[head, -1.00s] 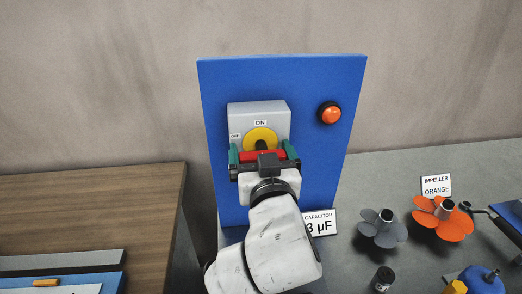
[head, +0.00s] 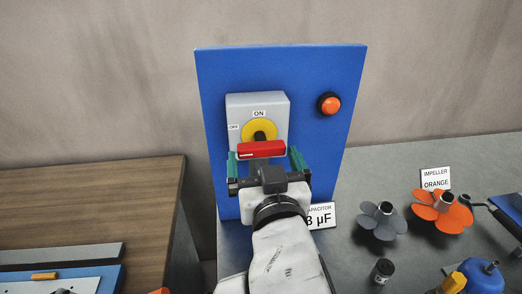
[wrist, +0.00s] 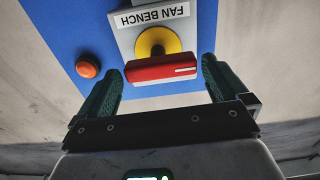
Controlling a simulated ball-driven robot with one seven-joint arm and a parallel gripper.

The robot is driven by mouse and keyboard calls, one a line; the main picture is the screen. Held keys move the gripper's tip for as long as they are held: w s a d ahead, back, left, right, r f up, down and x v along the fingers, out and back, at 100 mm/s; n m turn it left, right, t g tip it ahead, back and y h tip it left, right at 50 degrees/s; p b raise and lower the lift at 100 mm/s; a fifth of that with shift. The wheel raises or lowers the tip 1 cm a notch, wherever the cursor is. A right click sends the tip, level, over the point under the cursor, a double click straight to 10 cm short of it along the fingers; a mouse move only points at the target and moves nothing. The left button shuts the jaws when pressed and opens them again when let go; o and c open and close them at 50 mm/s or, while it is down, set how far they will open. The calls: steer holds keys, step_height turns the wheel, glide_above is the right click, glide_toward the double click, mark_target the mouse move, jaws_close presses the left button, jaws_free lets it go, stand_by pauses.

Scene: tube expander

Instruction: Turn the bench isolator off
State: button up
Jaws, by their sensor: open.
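The bench isolator (head: 280,107) is a grey box on a blue upright panel, with a yellow disc (head: 247,127). Its ON label is above the disc and its OFF label (head: 233,127) is at the left. The red handle (head: 262,149) lies level across the front, its white mark at the left end, on the OFF side. My gripper (head: 265,165) is open, in front of and slightly below the handle. In the wrist view the handle (wrist: 162,70) shows between the green fingers, apart from both. The wrist view shows a FAN BENCH label upside down.
An orange button (head: 330,104) is at the panel's upper right. On the grey bench at right are a grey impeller (head: 381,222), an orange impeller (head: 440,213) and a capacitor card (head: 322,215). A wooden surface (head: 90,200) is at left.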

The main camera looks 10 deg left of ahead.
steer(key=v, duration=0.5)
steer(key=shift+s+d+b, duration=0.1)
steer(key=shift+s+b, duration=0.2)
